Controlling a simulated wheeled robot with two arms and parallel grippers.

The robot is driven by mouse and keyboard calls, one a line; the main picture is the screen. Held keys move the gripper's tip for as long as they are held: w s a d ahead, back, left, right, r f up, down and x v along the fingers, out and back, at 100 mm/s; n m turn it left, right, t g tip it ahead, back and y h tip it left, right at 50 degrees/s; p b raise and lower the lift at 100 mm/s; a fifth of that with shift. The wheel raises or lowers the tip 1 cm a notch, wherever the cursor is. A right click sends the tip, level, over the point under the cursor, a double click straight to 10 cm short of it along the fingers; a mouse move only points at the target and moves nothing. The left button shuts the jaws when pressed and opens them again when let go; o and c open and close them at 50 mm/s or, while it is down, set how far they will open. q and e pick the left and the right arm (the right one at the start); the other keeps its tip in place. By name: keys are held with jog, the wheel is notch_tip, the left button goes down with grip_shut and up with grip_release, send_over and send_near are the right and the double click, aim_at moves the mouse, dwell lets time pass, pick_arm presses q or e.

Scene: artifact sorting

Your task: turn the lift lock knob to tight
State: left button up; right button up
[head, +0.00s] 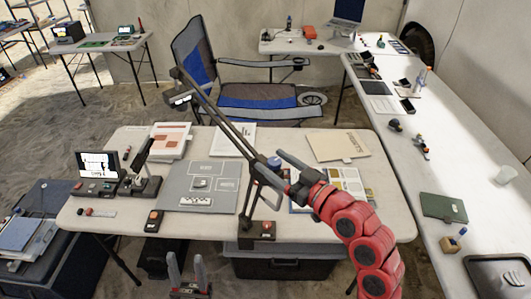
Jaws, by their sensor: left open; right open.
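No part clearly reads as the lift lock knob. A small dark stand with a raised lever (143,178) is on the near table, left of centre, beside a small screen (98,164); any knob on it is too small to tell. A dark jointed lamp arm (220,118) rises from the table's middle. My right gripper (268,162) is open over the table by the lamp arm's joint, its fingers pointing left. A small blue round thing (274,162) shows between the fingers; I cannot tell whether they touch it. My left gripper (185,257) is open and empty below the table's front edge.
A grey mat (172,196), papers (168,140), a folder (337,146) and a red-buttoned box (153,218) lie on the near table (120,225). A folding chair (250,95) stands behind. A long table (470,150) with tools runs along the right.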

aim_at(269, 159)
jog(key=shift+p+x, duration=0.5)
jog(key=shift+x, duration=1.35)
grip_shut()
